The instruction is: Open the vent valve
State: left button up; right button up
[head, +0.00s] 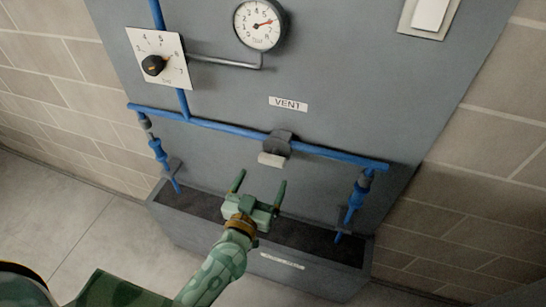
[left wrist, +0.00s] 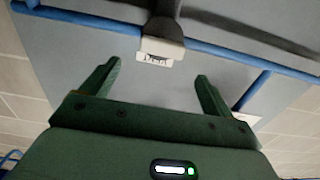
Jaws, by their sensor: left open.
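The vent valve (head: 279,142) is a dark grey body in the middle of a blue horizontal pipe, below the white VENT label (head: 288,104). A pale lever or handle (head: 271,160) sticks out from its lower front. My right gripper is not in view.
The blue pipe (head: 225,127) runs across the grey panel, with drop pipes at both ends into a dark trough (head: 190,207) below. A gauge (head: 259,24), a knob plate (head: 158,58) and a white switch (head: 430,14) sit higher up.

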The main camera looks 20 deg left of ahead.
aim_at(270, 161)
pick_arm(q)
jog(key=w+b, duration=0.1)
jog(key=w, duration=0.8)
jog(key=c, duration=1)
